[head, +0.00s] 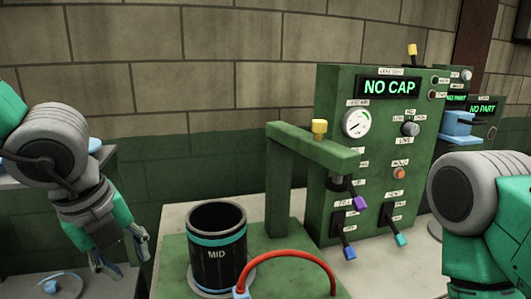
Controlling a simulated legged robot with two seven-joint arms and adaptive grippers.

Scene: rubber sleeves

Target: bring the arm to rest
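My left arm comes in from the left, and its gripper (122,268) points down with its fingers apart and nothing between them. It hangs left of the green bench fixture, clear of the black cylinder (217,262) marked "MID". My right arm (470,215) shows at the right edge as a grey joint and green links. Its gripper is out of the picture.
The open-topped cylinder stands on a green base (175,262) beside a green post frame (280,190) with a red hose (300,254) in front. A green control panel (335,110) reads "NO CAP". A blue item (50,286) sits low at left.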

